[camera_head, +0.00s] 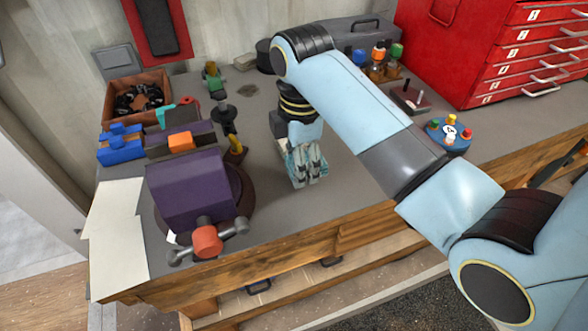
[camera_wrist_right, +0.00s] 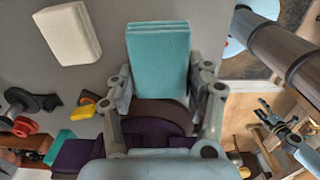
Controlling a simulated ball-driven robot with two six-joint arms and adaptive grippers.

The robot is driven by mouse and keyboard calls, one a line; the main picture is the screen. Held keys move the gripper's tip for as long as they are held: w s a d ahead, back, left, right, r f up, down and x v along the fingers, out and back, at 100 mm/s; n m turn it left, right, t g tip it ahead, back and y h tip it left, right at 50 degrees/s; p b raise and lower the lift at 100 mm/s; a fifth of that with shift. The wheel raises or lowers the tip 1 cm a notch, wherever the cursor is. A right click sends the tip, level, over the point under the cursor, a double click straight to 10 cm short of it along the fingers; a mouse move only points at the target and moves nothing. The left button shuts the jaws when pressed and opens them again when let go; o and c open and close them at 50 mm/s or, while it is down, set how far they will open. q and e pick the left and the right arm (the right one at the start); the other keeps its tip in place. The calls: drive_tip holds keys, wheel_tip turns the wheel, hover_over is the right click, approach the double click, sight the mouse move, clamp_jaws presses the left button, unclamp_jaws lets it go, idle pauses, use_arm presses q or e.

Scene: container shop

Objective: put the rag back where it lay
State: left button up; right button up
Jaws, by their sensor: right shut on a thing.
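The teal folded rag (camera_wrist_right: 158,62) is between the fingers of my right gripper (camera_wrist_right: 160,88) in the right wrist view. The gripper is shut on it. In the head view my right gripper (camera_head: 308,172) points down over the grey workbench (camera_head: 345,205), near the front edge and right of the purple vise (camera_head: 190,188). There its fingers largely hide the rag. I cannot tell whether the rag touches the bench. My left gripper (camera_wrist_right: 276,118) appears small at the lower right of the right wrist view, too small to tell its opening.
A white block-like thing (camera_wrist_right: 68,33) lies near the rag. A brown box (camera_head: 113,91), blue blocks (camera_head: 120,150) and white sheets (camera_head: 118,240) are at the left. A red drawer cabinet (camera_head: 485,80) and a round tray (camera_head: 436,140) stand right. The bench around the gripper is mostly clear.

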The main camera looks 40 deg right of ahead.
drive_tip(key=shift+w+f, duration=0.5)
drive_tip(key=shift+w, duration=0.2)
drive_tip(key=shift+f+p, duration=0.4)
drive_tip(key=shift+f, duration=1.55)
use_arm(q)
drive_tip(key=shift+w+a+r, duration=0.15)
drive_tip(key=shift+w+r, duration=0.25)
drive_tip(key=shift+r, duration=0.05)
use_arm(e)
drive_tip(key=o, duration=1.1)
drive_tip(key=shift+f, duration=0.1)
use_arm(q)
drive_tip(key=shift+s, duration=0.1)
use_arm(e)
wheel_tip(320, 180, up, 12)
drive_tip(key=shift+s+r+b, duration=0.1)
drive_tip(key=shift+r+b, duration=0.05)
drive_tip(key=shift+b, duration=0.65)
use_arm(q)
drive_tip(key=shift+f, duration=0.8)
